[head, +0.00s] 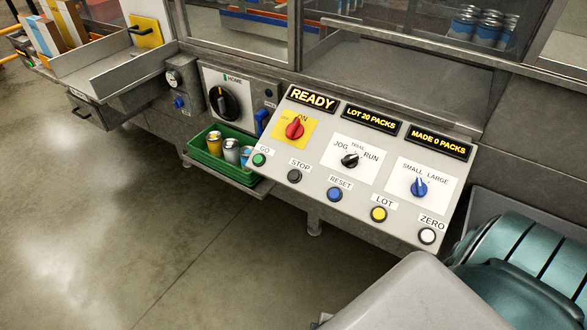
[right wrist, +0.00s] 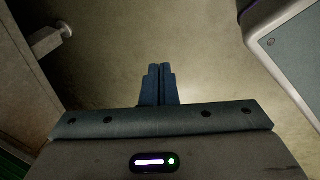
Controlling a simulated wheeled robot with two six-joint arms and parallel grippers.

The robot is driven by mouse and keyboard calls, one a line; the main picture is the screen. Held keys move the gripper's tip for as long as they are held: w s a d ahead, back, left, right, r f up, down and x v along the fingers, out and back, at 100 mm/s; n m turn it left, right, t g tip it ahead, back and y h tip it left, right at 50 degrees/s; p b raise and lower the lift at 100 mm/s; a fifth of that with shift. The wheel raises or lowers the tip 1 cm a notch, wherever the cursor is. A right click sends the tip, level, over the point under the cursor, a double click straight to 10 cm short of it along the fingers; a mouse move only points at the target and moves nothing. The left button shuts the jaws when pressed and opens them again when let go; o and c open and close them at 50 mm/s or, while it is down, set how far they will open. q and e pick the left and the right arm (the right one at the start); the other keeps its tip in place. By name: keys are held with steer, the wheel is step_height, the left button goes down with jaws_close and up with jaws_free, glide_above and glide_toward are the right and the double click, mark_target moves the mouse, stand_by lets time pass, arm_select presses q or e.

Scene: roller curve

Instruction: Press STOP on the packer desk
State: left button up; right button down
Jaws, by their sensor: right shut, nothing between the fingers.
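The packer desk (head: 318,205) is a light sloped panel in the middle of the head view. Its STOP button (head: 294,176) is a dark round button under the STOP label, between the green GO button (head: 259,160) and the blue RESET button (head: 335,194). A display on the desk reads READY (head: 312,99). My right gripper (right wrist: 157,70) is shut and empty in the right wrist view, over the floor. It cannot be made out in the head view. My left gripper is not in view.
Yellow LOT (head: 379,214) and white ZERO (head: 427,236) buttons sit in the same row. A red switch (head: 294,128) and two selector knobs sit above. A green bin (head: 212,167) with cans stands left of the desk. The floor (head: 190,260) in front is clear.

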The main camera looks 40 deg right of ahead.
steer(key=w+r+n+t+h+p, duration=0.15)
steer(key=w+r+n, duration=0.25)
steer(key=w+r, duration=0.7)
steer(key=w+r+n+t+h+p, duration=0.1)
steer(key=w+r+n+t+p, duration=0.2)
steer(key=w+r, duration=0.8)
steer(key=w+d+r+n+h+p, duration=0.1)
steer(key=r+n, duration=0.1)
steer(key=r, duration=0.8)
steer(key=w+d+r+n+t+h+p, duration=0.1)
steer(key=w+r+n+h+p, duration=0.1)
steer(key=r, duration=0.9)
steer(key=w+d+r+n+t+h+p, duration=0.1)
steer(key=w+d+r+n+h, duration=0.1)
steer(key=r, duration=0.9)
steer(key=shift+r+n, duration=0.15)
steer(key=shift+n, duration=0.35)
steer(key=shift+w, duration=0.1)
